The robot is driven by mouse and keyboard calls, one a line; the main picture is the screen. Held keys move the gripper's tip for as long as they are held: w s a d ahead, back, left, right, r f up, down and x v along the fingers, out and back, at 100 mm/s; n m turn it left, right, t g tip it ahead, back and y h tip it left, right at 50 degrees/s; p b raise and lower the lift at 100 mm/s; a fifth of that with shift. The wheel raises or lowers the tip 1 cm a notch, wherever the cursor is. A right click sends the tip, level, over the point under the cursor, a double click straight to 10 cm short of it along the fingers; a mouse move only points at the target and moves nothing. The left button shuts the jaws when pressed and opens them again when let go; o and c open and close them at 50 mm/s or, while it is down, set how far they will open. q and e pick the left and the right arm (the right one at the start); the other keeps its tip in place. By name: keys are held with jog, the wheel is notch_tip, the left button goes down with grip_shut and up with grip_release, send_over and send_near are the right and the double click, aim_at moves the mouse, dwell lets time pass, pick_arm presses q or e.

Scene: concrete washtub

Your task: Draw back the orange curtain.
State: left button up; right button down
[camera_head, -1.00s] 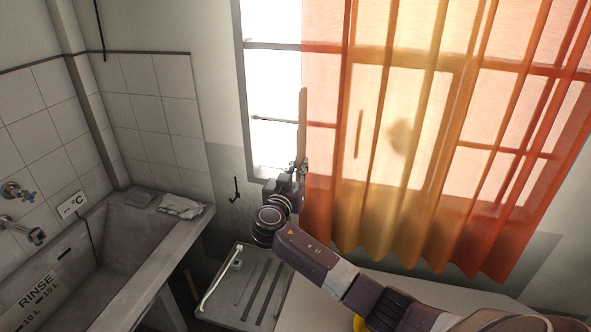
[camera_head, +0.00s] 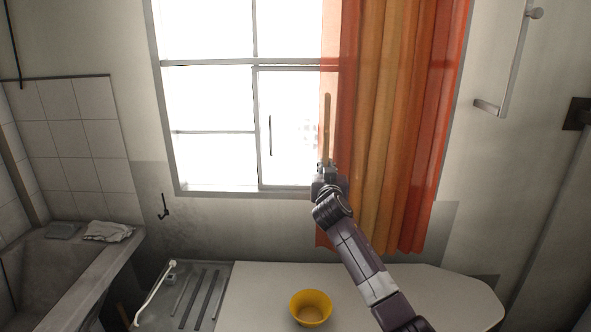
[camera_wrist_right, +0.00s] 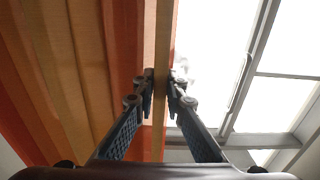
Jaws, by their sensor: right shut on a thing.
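The orange curtain (camera_head: 399,120) hangs in bunched folds over the right part of the window, and the left part of the window is bare. My right gripper (camera_head: 326,165) is at the curtain's left edge, shut on a thin wooden wand (camera_head: 327,118) that stands upright along that edge. In the right wrist view the fingers close on the wand (camera_wrist_right: 161,60) from both sides, with the curtain (camera_wrist_right: 75,70) to the left and bright glass to the right. My left gripper is not in view.
A pale counter (camera_head: 420,290) runs below the curtain, with a yellow bowl (camera_head: 311,308) on it. A ribbed drainer (camera_head: 190,295) and a concrete washtub (camera_head: 50,275) are at the left. A metal bar (camera_head: 505,75) is on the right wall.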

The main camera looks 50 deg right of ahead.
jog(key=s+d, duration=0.3)
jog(key=shift+s+p, duration=0.3)
jog(key=s+d, duration=0.2)
jog(key=shift+s+d+f, duration=0.1)
jog(key=shift+s+d, duration=0.1)
jog(key=shift+s, duration=0.15)
jog(key=shift+s+d, duration=0.25)
jog(key=shift+s, duration=0.05)
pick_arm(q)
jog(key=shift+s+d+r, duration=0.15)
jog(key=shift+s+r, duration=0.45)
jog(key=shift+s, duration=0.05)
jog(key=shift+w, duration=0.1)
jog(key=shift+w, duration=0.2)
pick_arm(e)
jog(key=c, duration=2)
grip_release()
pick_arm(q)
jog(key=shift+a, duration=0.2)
pick_arm(e)
jog(key=shift+s, duration=0.1)
